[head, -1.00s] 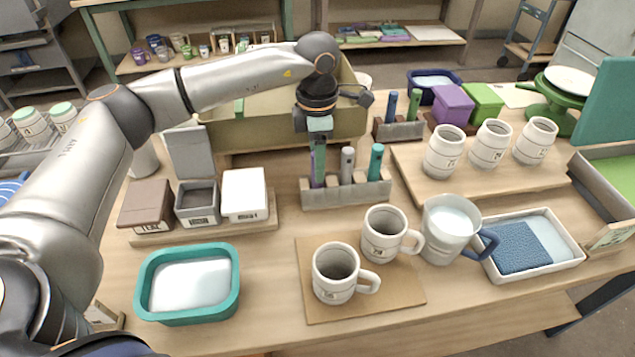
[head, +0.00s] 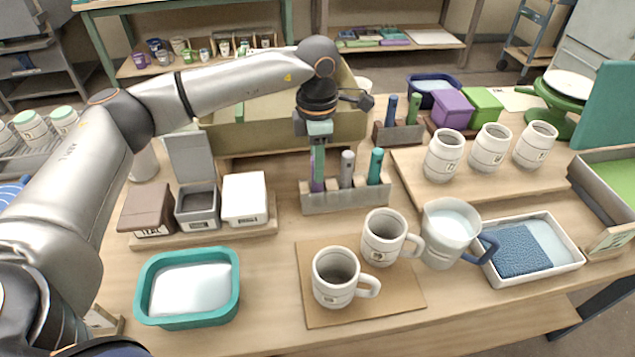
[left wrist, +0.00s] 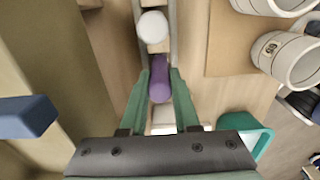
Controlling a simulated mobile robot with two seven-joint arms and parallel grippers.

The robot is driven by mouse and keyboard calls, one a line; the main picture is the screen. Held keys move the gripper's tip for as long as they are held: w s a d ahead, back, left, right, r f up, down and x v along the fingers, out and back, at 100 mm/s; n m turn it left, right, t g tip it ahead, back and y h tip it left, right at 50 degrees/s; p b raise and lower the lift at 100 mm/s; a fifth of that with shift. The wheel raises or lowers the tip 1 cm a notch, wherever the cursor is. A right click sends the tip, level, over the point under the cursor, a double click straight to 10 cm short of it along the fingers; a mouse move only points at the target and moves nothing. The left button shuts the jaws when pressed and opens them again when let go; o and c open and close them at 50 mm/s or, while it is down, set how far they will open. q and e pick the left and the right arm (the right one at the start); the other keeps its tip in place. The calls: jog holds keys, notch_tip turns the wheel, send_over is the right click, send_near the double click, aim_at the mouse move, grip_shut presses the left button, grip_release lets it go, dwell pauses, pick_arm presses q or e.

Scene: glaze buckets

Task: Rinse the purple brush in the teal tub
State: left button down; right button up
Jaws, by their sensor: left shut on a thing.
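The purple brush (head: 316,183) stands upright in the left slot of the grey rack (head: 345,203). My left gripper (head: 318,158) points down over it and is shut on its handle. In the left wrist view the purple brush (left wrist: 160,80) sits between the two green fingers (left wrist: 160,92). The brush's lower end is hidden in the rack. The teal tub (head: 234,298) holds pale liquid and stands at the front left, nearer than the rack. A corner of the tub also shows in the left wrist view (left wrist: 263,138). My right gripper is not in view.
A grey-handled brush (head: 347,168) and a teal one (head: 375,166) share the rack. Lidded boxes (head: 243,197) stand left of it. Two mugs (head: 335,278) on a brown board and a pitcher (head: 447,235) stand to the front right. Bare table lies between tub and board.

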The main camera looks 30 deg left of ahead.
pick_arm(q)
jog(key=shift+r+p, duration=0.65)
jog(key=shift+r, duration=0.15)
notch_tip(320, 180, up, 4)
jog(key=p, duration=0.3)
jog(key=shift+r, duration=0.25)
notch_tip(320, 180, up, 2)
jog(key=shift+r+p, duration=0.1)
jog(key=shift+p, duration=0.75)
jog(key=shift+r, duration=0.15)
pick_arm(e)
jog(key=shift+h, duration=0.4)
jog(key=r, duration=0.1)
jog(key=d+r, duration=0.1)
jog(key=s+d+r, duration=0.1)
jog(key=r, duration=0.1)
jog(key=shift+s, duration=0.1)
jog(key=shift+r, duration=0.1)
